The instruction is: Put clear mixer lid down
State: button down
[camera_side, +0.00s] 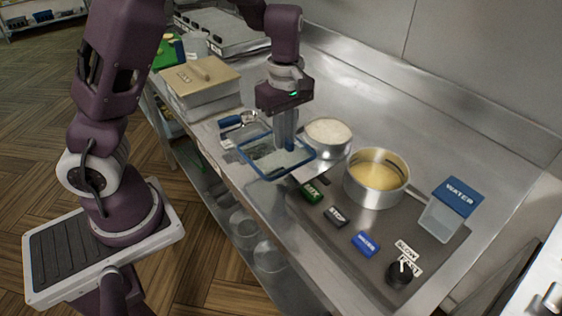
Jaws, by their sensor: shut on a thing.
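The clear mixer lid (292,168) is a see-through square panel with a blue rim. It is near the counter's front edge, left of the pots. My gripper (285,146) points down over the middle of the lid and is shut on it. The fingertips and the grip point are hard to make out against the clear panel. I cannot tell whether the lid touches anything beneath it.
A pot of white contents (328,131) stands close right of the lid, with a pot of yellow liquid (377,175) beyond. Blue, black and green labelled blocks lie in front. A tan-lidded box (199,76) stands left. A blue-lidded water container (441,218) is far right.

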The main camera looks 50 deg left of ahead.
aim_at(285, 155)
notch_tip(285, 155, down, 6)
jog(key=shift+r, duration=0.15)
jog(key=c, duration=1.4)
grip_release()
notch_tip(285, 155, up, 12)
jog(key=shift+f, duration=0.25)
jog(key=s+d+r+m+t, duration=0.2)
jog(key=s+r+m, duration=0.2)
jog(key=s+m, duration=0.5)
jog(key=s+d+r+m+t, duration=0.2)
jog(key=s+r+m, duration=0.3)
jog(key=s+m, duration=0.4)
jog(key=shift+s+d+r+t, duration=0.2)
jog(key=shift+s+d+t, duration=0.1)
jog(key=shift+s+t, duration=0.55)
